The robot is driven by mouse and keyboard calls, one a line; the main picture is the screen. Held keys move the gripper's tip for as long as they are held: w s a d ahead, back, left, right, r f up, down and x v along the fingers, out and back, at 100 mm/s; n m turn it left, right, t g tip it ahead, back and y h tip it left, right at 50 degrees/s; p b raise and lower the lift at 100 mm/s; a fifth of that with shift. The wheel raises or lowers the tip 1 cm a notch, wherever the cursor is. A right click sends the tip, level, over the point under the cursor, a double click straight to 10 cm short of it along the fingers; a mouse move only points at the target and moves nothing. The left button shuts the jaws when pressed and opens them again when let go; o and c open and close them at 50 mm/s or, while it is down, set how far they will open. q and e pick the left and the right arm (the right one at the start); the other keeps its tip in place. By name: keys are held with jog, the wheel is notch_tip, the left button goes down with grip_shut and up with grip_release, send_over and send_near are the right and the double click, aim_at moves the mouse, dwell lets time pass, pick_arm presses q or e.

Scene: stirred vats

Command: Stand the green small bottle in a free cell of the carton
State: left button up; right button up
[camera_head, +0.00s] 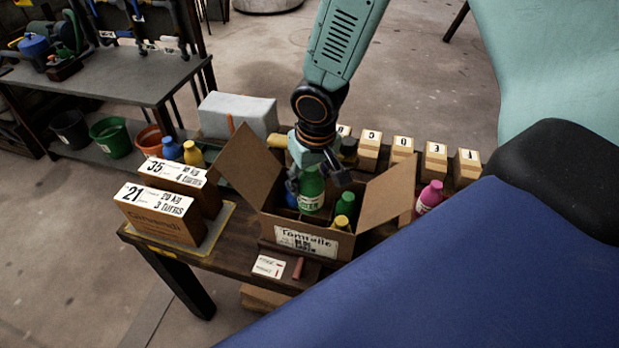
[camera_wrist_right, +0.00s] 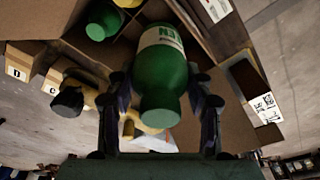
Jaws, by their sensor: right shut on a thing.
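My right gripper (camera_head: 318,180) is shut on a green bottle (camera_head: 311,192) with a white label, which looks upright, over or partly inside the open carton (camera_head: 346,246). The carton's front wall hides the bottle's base, so I cannot tell if it rests on the bottom. In the right wrist view the bottle (camera_wrist_right: 160,75) sits between the two fingers (camera_wrist_right: 162,108). Another green bottle (camera_head: 345,206) and a yellow-topped one (camera_head: 341,222) stand in the carton's right part. Their tops also show in the wrist view. My left gripper is not in view.
The carton's flaps (camera_head: 250,165) stand open. Two labelled boxes (camera_head: 160,214) stand left on the table. A pink bottle (camera_head: 429,197) stands right of the carton, and several lettered wooden blocks (camera_head: 402,148) line the back. A card (camera_head: 269,266) lies in front.

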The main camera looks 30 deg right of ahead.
jog(key=shift+f, duration=0.15)
jog(key=shift+f, duration=0.15)
jog(key=shift+w+f+b, duration=0.1)
jog(key=shift+f+b, duration=0.8)
jog(key=shift+b, duration=0.2)
jog(key=shift+f, duration=0.15)
jog(key=shift+f, duration=0.1)
jog(key=shift+f+b, duration=0.85)
jog(key=shift+b, duration=0.3)
jog(key=shift+f+b, duration=0.85)
jog(key=shift+b, duration=0.1)
